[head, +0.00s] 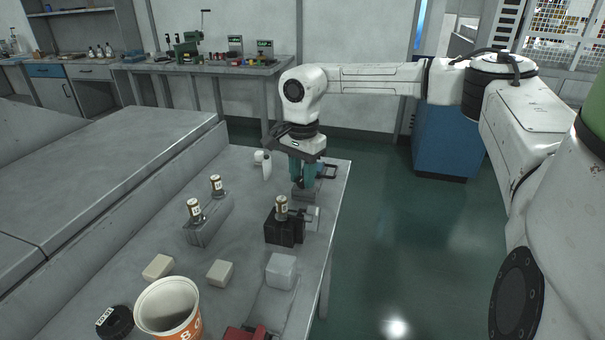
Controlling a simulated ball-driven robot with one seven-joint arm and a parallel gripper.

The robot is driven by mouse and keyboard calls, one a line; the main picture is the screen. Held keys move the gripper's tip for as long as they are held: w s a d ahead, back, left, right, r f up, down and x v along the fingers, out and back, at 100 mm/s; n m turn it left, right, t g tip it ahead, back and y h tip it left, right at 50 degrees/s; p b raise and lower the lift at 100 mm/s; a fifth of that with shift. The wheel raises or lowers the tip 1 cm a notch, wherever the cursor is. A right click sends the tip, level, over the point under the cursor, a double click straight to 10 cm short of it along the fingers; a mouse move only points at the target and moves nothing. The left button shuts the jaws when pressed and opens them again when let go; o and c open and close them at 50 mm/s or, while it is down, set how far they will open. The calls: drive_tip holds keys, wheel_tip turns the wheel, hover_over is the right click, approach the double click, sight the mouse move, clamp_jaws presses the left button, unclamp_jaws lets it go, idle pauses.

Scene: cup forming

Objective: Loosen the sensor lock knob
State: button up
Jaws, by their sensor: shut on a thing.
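My gripper (303,182), with teal fingers, points down at the far right end of the grey table. It is shut on a small dark piece that I take to be the sensor lock knob; the fingers hide most of it. The knob sits above a small grey block fixture (306,194) near the table's right edge. A blue and dark bracket shape (327,170) stands just right of and behind the fingers.
A black block (284,230) with a labelled cylinder (282,207) stands in front of my gripper. A white cylinder (267,167) stands close behind left. A grey stand (208,218) holds two labelled cylinders. A paper cup (169,308) and pale blocks are nearer.

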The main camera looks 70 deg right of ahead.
sight(302, 179)
drive_tip(key=o, duration=1.1)
drive_tip(key=shift+c, duration=0.2)
wheel_tip(302, 179, up, 11)
drive_tip(key=shift+p, duration=0.35)
drive_tip(key=shift+f, duration=0.1)
